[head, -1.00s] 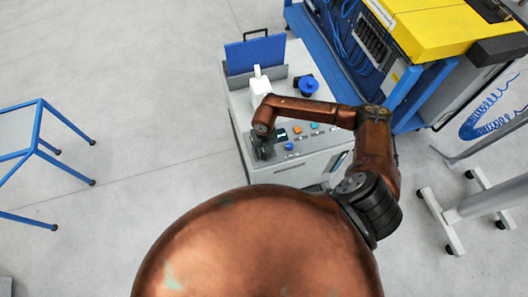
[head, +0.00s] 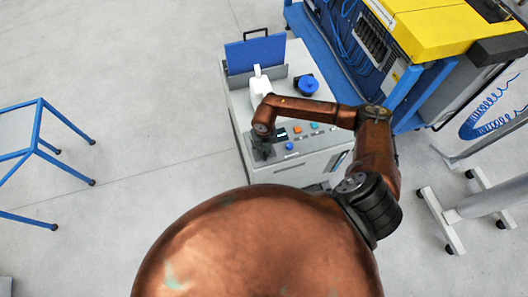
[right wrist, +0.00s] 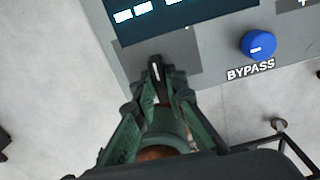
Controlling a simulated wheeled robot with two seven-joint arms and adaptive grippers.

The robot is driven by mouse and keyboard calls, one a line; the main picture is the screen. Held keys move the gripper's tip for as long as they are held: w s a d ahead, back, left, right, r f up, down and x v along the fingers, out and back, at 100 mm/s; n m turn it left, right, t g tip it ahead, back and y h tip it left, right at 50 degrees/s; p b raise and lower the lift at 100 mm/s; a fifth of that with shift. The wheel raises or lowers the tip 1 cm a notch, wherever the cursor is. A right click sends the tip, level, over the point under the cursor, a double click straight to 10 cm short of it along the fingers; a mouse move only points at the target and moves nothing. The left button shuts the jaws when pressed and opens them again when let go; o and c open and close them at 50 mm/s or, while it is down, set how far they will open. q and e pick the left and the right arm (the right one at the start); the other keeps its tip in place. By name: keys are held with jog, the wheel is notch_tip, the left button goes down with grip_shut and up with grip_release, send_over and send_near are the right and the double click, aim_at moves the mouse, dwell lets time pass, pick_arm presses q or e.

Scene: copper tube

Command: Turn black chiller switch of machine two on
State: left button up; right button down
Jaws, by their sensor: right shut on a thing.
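The chiller machine, a grey cabinet (head: 318,170), stands in the middle of the head view with its control panel on the near edge. My right gripper (head: 262,153) reaches down to the panel's left end. In the right wrist view my right gripper (right wrist: 157,90) is shut on a black switch (right wrist: 155,70) with a white line on it. The line points roughly away from the gripper, toward the display. Most of the switch is hidden by the fingers. My left gripper is not in view.
Beside the switch are a lit display (right wrist: 175,15) and a blue BYPASS knob (right wrist: 259,44). A white bottle (head: 260,88) and a blue cap (head: 306,86) are on the cabinet top. A yellow-blue machine (head: 425,35) stands behind right. A blue frame (head: 40,150) stands left; the floor between is clear.

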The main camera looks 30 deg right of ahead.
jog(key=m, duration=0.5)
jog(key=shift+m, duration=0.3)
jog(key=m, duration=0.5)
jog(key=shift+m, duration=0.4)
jog(key=c, duration=2)
grip_release()
jog(key=shift+o, duration=0.2)
jog(key=shift+r, duration=0.1)
notch_tip(320, 180, up, 12)
